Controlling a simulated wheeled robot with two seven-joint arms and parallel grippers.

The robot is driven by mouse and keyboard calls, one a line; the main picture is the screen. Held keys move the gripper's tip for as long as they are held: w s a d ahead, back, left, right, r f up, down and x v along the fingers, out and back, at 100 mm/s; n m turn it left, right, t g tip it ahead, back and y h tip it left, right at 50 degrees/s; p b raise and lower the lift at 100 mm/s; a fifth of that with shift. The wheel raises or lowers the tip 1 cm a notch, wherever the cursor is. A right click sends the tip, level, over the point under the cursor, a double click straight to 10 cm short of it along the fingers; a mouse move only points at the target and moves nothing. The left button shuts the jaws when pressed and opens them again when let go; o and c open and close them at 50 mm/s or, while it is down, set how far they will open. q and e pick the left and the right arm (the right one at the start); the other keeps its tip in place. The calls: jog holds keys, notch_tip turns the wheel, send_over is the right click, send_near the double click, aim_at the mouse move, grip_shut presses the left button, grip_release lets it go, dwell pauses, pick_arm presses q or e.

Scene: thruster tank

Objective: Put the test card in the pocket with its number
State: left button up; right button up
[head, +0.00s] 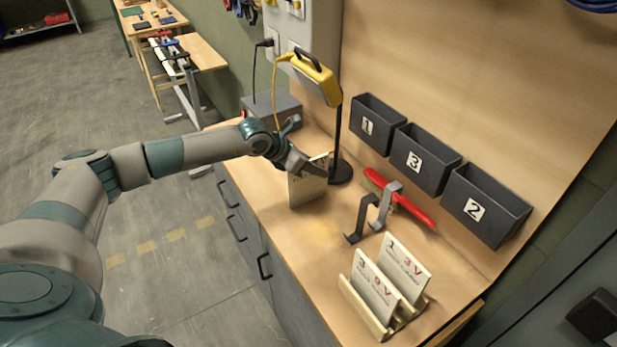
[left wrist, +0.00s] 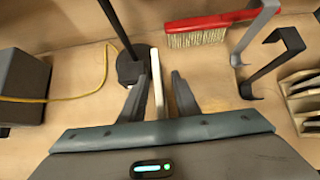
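My left gripper (head: 318,168) is shut on a pale test card (head: 307,187), held upright just above or on the bench; I cannot tell which. In the left wrist view the card (left wrist: 158,85) shows edge-on between the fingers (left wrist: 160,92). I cannot read its number. Three dark pockets hang on the back panel: pocket 1 (head: 376,108), pocket 3 (head: 441,180) and pocket 2 (head: 506,222), left to right. A wooden rack (head: 363,313) at the near end holds two cards, one marked 3, 9V (head: 374,288), the other 1, 3V (head: 408,267). My right gripper is not in view.
A red-handled brush (head: 418,211) and two bent metal hooks (head: 385,205) lie or stand between card and rack. A grey box (head: 270,108) is at the bench's far end.

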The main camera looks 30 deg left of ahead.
pick_arm(q)
jog(key=shift+w+d+f, duration=0.1)
jog(key=shift+w+f, duration=0.1)
jog(key=shift+f, duration=0.05)
jog(key=shift+c, duration=0.2)
grip_shut()
jog(key=shift+r, duration=0.2)
